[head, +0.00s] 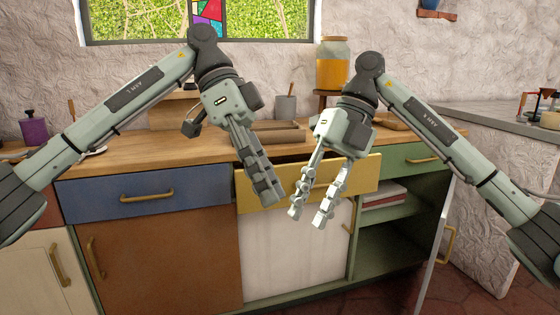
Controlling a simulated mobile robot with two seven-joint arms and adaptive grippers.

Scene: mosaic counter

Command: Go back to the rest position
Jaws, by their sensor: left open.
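My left gripper (267,198) hangs in front of the yellow drawer, fingers pointing down and to the right. I see it nearly side-on, with its fingers overlapping; it is open and nothing shows in it. My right gripper (308,216) is a little lower and to the right, with its two fingers spread apart and empty. Both grippers are in front of the counter. The yellow drawer (365,176) sticks out slightly from the counter, partly hidden behind both grippers. I cannot tell whether either gripper touches it.
The wooden countertop (130,160) carries a tray (278,133), a purple container (34,130) and a jar of orange contents (333,66) on a stand. A green cabinet (385,238) at right stands open, holding books (383,195); its white door (434,255) juts out. The blue drawer (105,203) is shut.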

